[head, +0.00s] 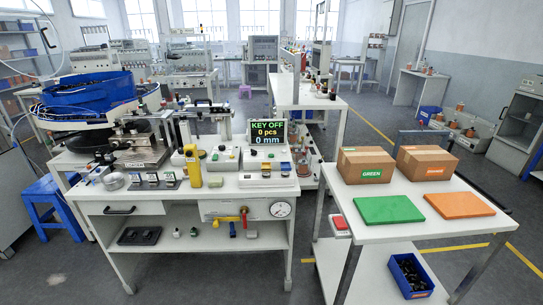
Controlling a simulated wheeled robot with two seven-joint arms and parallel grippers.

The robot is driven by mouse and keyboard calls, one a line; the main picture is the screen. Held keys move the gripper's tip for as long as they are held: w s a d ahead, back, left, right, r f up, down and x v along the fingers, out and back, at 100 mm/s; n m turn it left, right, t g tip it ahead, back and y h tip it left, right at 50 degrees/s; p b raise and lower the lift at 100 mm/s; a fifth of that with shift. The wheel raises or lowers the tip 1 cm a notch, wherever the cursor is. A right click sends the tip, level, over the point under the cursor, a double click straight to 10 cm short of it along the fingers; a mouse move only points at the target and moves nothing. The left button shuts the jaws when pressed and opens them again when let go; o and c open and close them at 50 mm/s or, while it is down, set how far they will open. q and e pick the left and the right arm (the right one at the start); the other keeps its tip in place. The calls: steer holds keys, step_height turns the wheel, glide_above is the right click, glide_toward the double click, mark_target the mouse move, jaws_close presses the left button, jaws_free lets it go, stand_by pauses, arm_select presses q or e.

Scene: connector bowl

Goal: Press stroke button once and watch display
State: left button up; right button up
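The display (267,134) stands at the back right of the workbench. It is black and reads "KEY OFF", "0 pcs" and "0 mm". Below it is a pale control box (264,159) with small controls on its face. Another pale box (223,159) stands to its left. Several small button boxes (152,180) sit in a row on the left part of the bench. Their labels are too small to read, so I cannot tell which is the stroke button. Neither of my grippers shows in this view.
A yellow upright device (193,166) stands mid-bench. A blue bowl feeder (88,92) is at the left, above a blue stool (52,207). The right table holds two cartons (366,164), a green plate (389,210) and an orange plate (459,205). Floor shows between the tables.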

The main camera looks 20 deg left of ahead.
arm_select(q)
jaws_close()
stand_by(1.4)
